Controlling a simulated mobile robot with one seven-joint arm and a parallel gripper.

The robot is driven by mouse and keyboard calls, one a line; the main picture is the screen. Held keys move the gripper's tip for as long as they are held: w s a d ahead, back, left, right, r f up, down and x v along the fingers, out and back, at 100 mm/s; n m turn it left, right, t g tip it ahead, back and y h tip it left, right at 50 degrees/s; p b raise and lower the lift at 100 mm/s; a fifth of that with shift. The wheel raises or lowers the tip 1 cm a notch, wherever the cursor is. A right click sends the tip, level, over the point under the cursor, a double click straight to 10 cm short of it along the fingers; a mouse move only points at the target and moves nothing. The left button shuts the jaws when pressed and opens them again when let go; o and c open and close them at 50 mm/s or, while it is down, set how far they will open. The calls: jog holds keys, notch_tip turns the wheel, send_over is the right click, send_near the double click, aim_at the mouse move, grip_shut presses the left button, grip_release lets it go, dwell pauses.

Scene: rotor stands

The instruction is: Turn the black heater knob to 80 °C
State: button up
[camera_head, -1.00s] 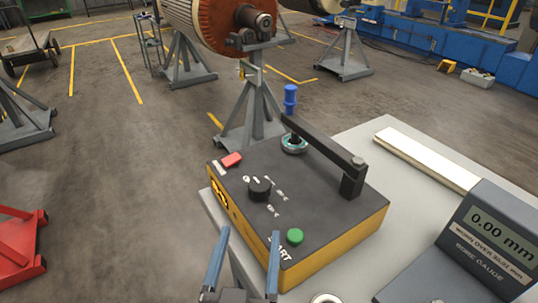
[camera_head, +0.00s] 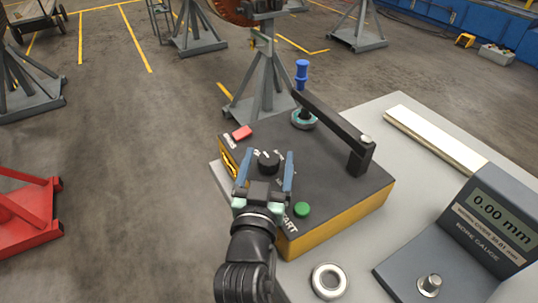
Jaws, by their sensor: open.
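The black heater knob (camera_head: 268,161) stands on the dark top of the yellow-sided heater box (camera_head: 316,166). Small white markings lie around it, too small to read. My gripper (camera_head: 266,157) is open, with its two blue fingers pointing away from the camera. In the picture the knob shows between the fingertips. I cannot tell whether the fingers are down at its height or touch it. The gripper's body hides part of the box's front left.
A green button (camera_head: 302,209) and a red switch (camera_head: 242,132) sit on the box. A black arm (camera_head: 335,131) stands over its back right. A metal ring (camera_head: 329,281) and a bore gauge (camera_head: 468,242) are on the grey table (camera_head: 365,248).

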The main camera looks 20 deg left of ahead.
jog(key=shift+w+a, duration=0.1)
jog(key=shift+w, duration=0.3)
jog(key=shift+c, duration=0.2)
grip_shut()
